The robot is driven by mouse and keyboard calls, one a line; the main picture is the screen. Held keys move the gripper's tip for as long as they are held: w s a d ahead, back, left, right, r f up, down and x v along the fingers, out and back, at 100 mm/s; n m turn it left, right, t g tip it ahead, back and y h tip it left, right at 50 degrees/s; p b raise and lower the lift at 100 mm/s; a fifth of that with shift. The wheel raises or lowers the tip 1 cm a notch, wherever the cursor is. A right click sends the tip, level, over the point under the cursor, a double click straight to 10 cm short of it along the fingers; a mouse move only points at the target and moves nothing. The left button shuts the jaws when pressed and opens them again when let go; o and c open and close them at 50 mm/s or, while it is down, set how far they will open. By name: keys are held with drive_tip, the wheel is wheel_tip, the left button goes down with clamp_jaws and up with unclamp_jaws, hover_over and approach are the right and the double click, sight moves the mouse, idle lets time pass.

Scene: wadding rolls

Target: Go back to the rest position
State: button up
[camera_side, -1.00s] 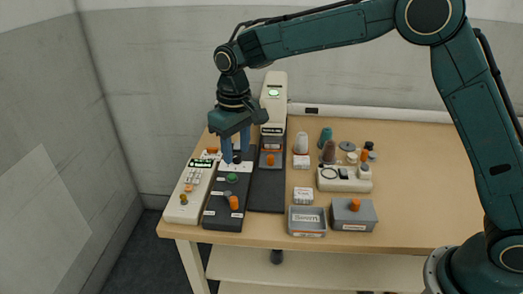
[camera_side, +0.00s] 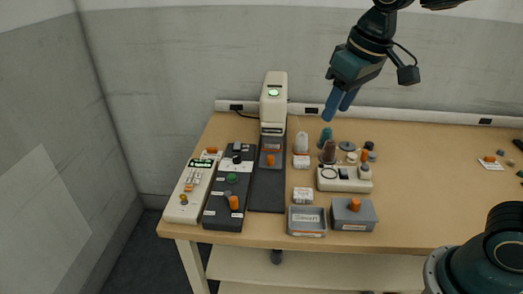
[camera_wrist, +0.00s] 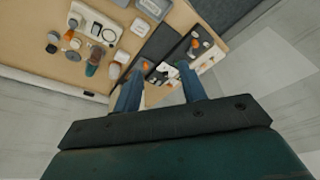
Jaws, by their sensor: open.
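My gripper (camera_side: 338,105) is raised above the back of the table, in front of the wall, with its blue fingers pointing down and to the left. The fingers are apart and nothing is between them. In the wrist view my gripper (camera_wrist: 160,85) shows both blue fingers spread, with the table below and beyond them. The table (camera_side: 430,180) carries the work items, and no item touches my gripper.
A black panel with knobs (camera_side: 222,205) and a white keypad unit (camera_side: 185,205) stand at the left. A white machine (camera_side: 273,105) stands behind them. Grey boxes (camera_side: 307,230) (camera_side: 354,224) sit at the front. Several spools stand near the middle. The table's right side is mostly clear.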

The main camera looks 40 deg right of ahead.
drive_tip(key=s+d+f+t, duration=0.1)
drive_tip(key=s+d, duration=0.1)
drive_tip(key=s, duration=0.6)
drive_tip(key=s+d+f+m+t, duration=0.1)
drive_tip(key=s+d, duration=0.2)
drive_tip(key=s, duration=0.4)
drive_tip(key=shift+s+f, duration=0.3)
drive_tip(key=shift+s, duration=0.1)
drive_tip(key=shift+o, duration=0.2)
drive_tip(key=shift+w, duration=0.1)
idle(0.5)
